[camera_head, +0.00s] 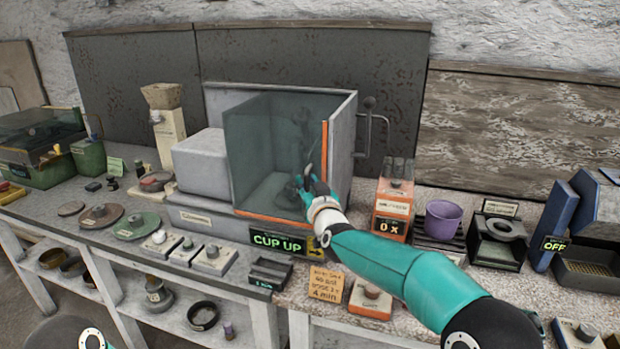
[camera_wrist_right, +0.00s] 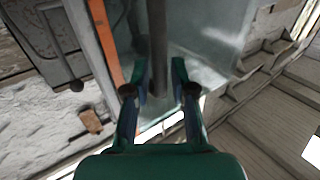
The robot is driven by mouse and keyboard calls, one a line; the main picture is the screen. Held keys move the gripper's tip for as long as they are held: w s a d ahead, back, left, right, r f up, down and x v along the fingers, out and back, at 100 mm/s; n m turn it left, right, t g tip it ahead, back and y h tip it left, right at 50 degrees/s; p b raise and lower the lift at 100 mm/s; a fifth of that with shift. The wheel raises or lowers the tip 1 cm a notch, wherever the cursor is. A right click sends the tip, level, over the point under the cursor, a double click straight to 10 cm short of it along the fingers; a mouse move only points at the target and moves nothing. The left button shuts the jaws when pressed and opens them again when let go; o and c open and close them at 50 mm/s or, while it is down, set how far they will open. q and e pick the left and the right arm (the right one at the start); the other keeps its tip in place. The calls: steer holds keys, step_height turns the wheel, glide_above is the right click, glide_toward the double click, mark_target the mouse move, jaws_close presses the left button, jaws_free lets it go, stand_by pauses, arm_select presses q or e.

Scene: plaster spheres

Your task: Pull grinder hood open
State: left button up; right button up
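The grinder hood (camera_head: 262,140) is a clear box with orange edging, and its see-through front looks closed. My right gripper (camera_head: 308,180) is at the hood's right side, by the upright orange strip (camera_head: 324,150). In the right wrist view, my right gripper (camera_wrist_right: 155,80) has its fingers apart, with a dark upright bar (camera_wrist_right: 158,40) showing between them. Gaps show on both sides of the bar; I cannot tell whether the fingertips reach past it. The orange strip also shows in the wrist view (camera_wrist_right: 105,40). My left gripper is out of view.
A lit "CUP UP" sign (camera_head: 278,242) is below the hood. An orange counter box (camera_head: 393,208) and a purple cup (camera_head: 443,219) stand to its right. A grey lever (camera_head: 369,125) rises behind the hood's right wall. Small button boxes (camera_head: 213,259) line the front edge.

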steer(key=shift+w+a, duration=0.1)
steer(key=shift+w, duration=0.3)
jaws_close()
